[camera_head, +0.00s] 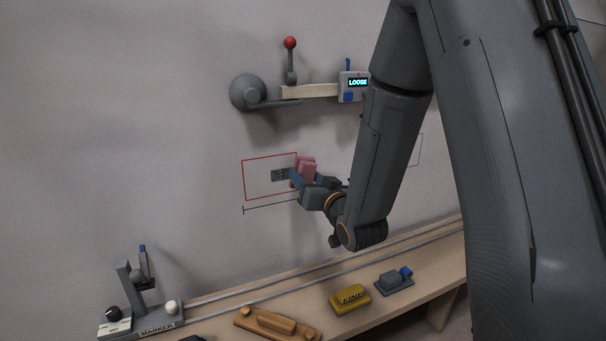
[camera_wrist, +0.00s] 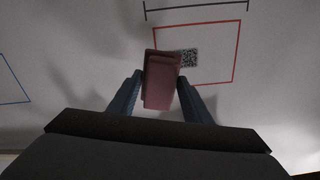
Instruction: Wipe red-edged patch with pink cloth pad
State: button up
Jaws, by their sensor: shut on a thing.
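The pink cloth pad (camera_head: 306,168) is held in my gripper (camera_head: 297,181) at the right edge of the red-edged patch (camera_head: 244,178) on the grey wall. In the wrist view the pad (camera_wrist: 161,85) stands between the two fingers of my gripper (camera_wrist: 160,90), which is shut on it. The pad overlaps one side of the red-edged patch (camera_wrist: 237,50). Beside the pad, inside the outline, is a dark speckled mark (camera_wrist: 189,58). Whether the pad touches the wall I cannot tell.
A bench (camera_head: 435,281) below carries a marker holder (camera_head: 142,318), a yellow block labelled FINE (camera_head: 349,297) and a wooden block (camera_head: 275,325). Above the patch, a red-knobbed lever (camera_head: 290,43) and a box reading LOOSE (camera_head: 353,87) stick out. A blue outline (camera_wrist: 12,81) lies beside the patch.

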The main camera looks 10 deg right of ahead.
jog(key=shift+v, duration=1.05)
jog(key=shift+p+v, duration=0.35)
jog(key=shift+v, duration=2.15)
jog(key=shift+s, duration=0.1)
jog(key=shift+p+v, duration=1.9)
jog(key=shift+p, duration=1.2)
